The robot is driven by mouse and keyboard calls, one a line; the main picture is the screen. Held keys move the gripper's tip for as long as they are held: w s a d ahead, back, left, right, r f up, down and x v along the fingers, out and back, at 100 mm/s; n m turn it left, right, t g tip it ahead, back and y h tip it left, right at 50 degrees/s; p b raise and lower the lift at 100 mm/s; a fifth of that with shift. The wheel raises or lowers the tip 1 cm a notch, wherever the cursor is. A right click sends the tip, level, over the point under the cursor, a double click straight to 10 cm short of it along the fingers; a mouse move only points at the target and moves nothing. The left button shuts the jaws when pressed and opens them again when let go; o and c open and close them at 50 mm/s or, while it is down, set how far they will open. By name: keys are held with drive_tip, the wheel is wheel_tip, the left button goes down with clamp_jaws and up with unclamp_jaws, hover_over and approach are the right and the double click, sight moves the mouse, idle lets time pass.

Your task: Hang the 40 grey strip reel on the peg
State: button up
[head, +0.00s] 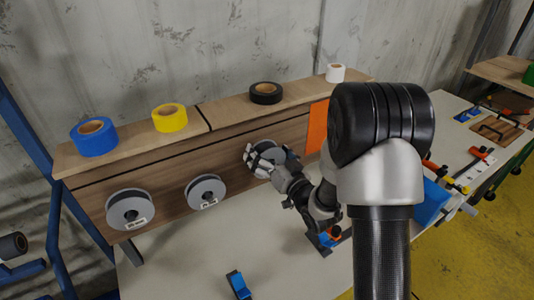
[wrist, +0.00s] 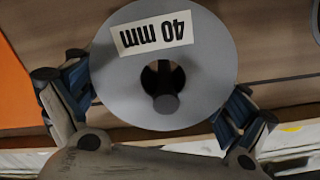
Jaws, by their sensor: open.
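The 40 grey strip reel (wrist: 205,75) fills the middle of the wrist view, its white "40 mm" label upside down there. A dark peg (wrist: 166,103) shows in its centre hole, so the reel is around the peg, against the wooden board. In the head view the reel (head: 262,147) is the rightmost of the three on the board, partly hidden by my gripper (head: 268,160). My gripper (wrist: 155,105) is open, with one finger on each side of the reel. Gaps show between the fingers and the rim in the wrist view.
Two other grey reels, left (head: 130,209) and middle (head: 206,191), hang on the board. Blue (head: 94,147), yellow (head: 169,129), black (head: 265,98) and white (head: 335,73) rolls sit on the shelf above. A blue item (head: 238,285) lies on the pale bench. An orange panel (head: 314,127) stands right of my gripper.

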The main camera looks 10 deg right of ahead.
drive_tip(key=shift+s, duration=0.1)
idle(0.3)
drive_tip(key=s+d+r+n+g+h+b, duration=0.1)
drive_tip(key=s+d+r+g+h, duration=0.15)
drive_tip(key=s, duration=0.55)
drive_tip(key=s+d+r+g+h, duration=0.2)
drive_tip(key=s+d+g+h, duration=0.2)
drive_tip(key=s, duration=0.5)
drive_tip(key=s+a+g, duration=0.3)
drive_tip(key=s, duration=0.7)
drive_tip(key=s+a+r+g+b, duration=0.1)
drive_tip(key=s+a+g, duration=0.2)
drive_tip(key=s, duration=0.7)
drive_tip(key=shift+s+y, duration=0.25)
drive_tip(key=shift+y, duration=0.2)
drive_tip(key=shift+a, duration=0.1)
